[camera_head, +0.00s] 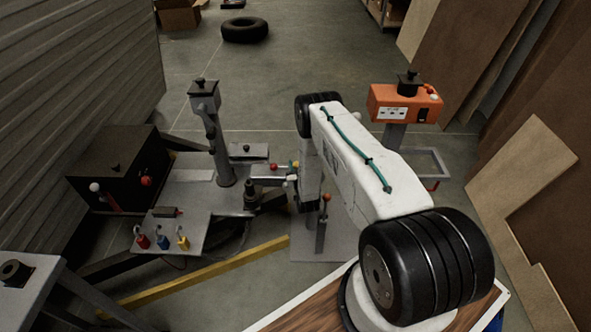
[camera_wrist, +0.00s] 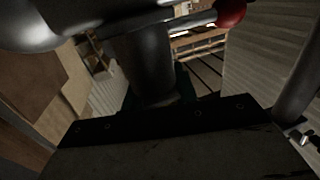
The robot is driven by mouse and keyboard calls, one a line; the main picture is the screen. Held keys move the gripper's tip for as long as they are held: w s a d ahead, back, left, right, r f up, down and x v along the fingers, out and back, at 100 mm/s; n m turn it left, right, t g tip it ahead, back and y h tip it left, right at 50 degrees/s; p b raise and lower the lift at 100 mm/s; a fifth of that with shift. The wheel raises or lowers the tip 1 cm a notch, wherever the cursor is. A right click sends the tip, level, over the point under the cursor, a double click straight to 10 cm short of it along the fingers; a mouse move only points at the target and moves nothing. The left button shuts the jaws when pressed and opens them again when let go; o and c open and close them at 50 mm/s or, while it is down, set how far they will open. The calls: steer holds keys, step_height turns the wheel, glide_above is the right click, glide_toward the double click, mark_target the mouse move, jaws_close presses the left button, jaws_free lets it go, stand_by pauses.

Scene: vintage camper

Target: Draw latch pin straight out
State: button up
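A metal rod with a red knob (camera_wrist: 230,12) shows at the top right of the wrist view, very near the camera. I cannot tell for sure whether it is the latch pin. In the head view, a small red knob (camera_head: 274,167) sits on a grey block of the hitch assembly, with a yellow bit just right of it. My gripper (camera_head: 291,181) is low beside this assembly, largely hidden by my own arm. Its fingers cannot be made out in either view, so I cannot tell whether it is open or touching anything.
A grey post (camera_head: 222,150) stands on the hitch frame. A panel with coloured plugs (camera_head: 163,241) and a black box (camera_head: 118,172) are at left. A yellow bar (camera_head: 195,277) crosses the front. An orange box (camera_head: 404,103) stands behind right. Boards (camera_head: 525,170) lean at right.

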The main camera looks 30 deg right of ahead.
jaws_close()
step_height(320, 180, up, 10)
steer(key=shift+f, duration=0.15)
stand_by(0.4)
